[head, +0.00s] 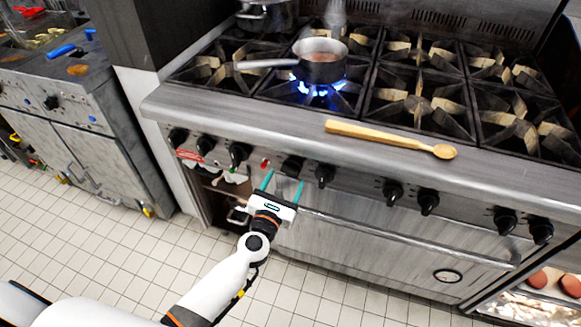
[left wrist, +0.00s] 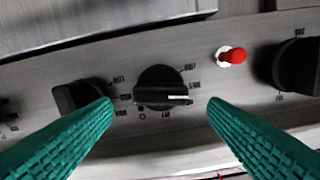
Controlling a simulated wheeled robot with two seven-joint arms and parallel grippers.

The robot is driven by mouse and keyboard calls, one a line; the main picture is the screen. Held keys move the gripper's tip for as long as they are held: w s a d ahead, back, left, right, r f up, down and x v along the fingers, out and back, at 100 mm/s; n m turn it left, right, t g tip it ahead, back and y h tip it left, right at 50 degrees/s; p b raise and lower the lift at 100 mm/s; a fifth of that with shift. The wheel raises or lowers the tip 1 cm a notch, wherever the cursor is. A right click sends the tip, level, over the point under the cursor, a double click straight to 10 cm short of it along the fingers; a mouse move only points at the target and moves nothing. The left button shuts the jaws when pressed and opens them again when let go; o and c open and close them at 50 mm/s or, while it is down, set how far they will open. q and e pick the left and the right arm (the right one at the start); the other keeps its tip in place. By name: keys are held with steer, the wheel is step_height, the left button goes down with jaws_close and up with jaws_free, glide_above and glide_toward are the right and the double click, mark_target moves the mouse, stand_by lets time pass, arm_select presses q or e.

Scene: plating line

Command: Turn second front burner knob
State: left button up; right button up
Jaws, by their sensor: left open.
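A row of black knobs runs along the stove's front panel. One knob (head: 291,165) is just beyond my left gripper (head: 284,181), right of a small red light. In the left wrist view this knob (left wrist: 162,88) is centred between the two green fingers, its white pointer mark facing right. The left gripper (left wrist: 162,105) is open and empty, with no visible contact with the knob. Neighbouring knobs stand on either side, one (head: 325,175) to the right in the head view. Which knob counts as the second front one is not labelled. My right gripper is out of view.
A saucepan (head: 322,68) sits over a blue flame (head: 318,92) on the stove. A wooden spoon (head: 385,138) lies on the stove's front ledge. The red light (left wrist: 231,56) is close to the centred knob. An oven handle (head: 400,238) runs below the panel. The tiled floor in front is clear.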

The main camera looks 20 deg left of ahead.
mark_target(289, 174)
arm_select(q)
steer(key=w, duration=0.5)
steer(key=shift+d, duration=0.1)
steer(key=c, duration=0.9)
